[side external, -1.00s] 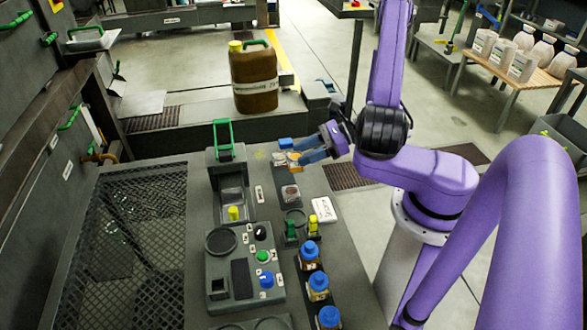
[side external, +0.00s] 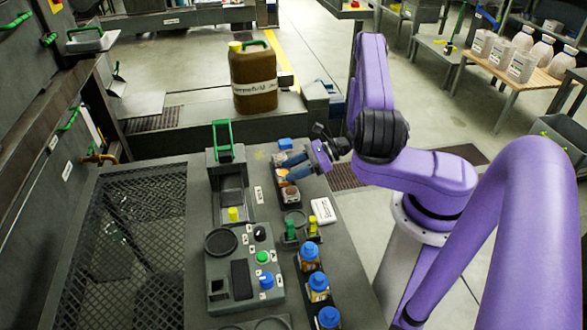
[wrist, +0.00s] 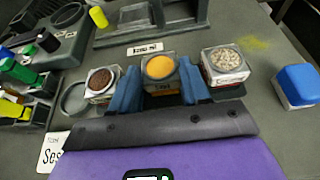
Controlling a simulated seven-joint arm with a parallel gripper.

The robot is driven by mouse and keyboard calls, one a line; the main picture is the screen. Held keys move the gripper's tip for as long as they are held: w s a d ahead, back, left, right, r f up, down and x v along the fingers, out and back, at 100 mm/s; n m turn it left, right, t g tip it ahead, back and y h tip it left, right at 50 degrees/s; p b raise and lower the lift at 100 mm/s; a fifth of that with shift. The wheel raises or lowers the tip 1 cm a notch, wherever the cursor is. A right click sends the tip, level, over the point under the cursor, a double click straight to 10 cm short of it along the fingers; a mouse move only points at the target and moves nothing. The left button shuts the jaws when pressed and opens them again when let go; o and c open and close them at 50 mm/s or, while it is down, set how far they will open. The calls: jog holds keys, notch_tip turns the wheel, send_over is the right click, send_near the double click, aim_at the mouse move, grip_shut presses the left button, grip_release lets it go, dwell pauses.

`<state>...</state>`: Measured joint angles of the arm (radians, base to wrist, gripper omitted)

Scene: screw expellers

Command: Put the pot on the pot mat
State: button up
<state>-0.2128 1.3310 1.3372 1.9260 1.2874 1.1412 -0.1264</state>
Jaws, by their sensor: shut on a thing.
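A small square clear pot with orange contents (wrist: 160,72) sits between the two blue fingers of my gripper (wrist: 160,84) in the wrist view. My gripper is shut on this pot. In the side view my gripper (side external: 285,168) is low over the bench and partly hides the pots. A pot of brown grains (wrist: 101,80) stands left of the fingers, and a pot of pale grains (wrist: 226,64) stands right of them. A round grey ring-edged mat (wrist: 75,98) lies left of the brown pot; it also shows in the side view (side external: 295,216). It looks empty.
A blue-topped block (wrist: 296,84) is to the right. A white label card (side external: 323,210), green and yellow pieces (side external: 291,231) and blue-capped bottles (side external: 310,252) stand near the mat. A control panel (side external: 221,270) and a machine with a green handle (side external: 222,140) are left.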

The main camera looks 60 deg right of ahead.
jog(key=shift+f, duration=0.15)
jog(key=o, duration=1.2)
jog(key=shift+c, duration=0.2)
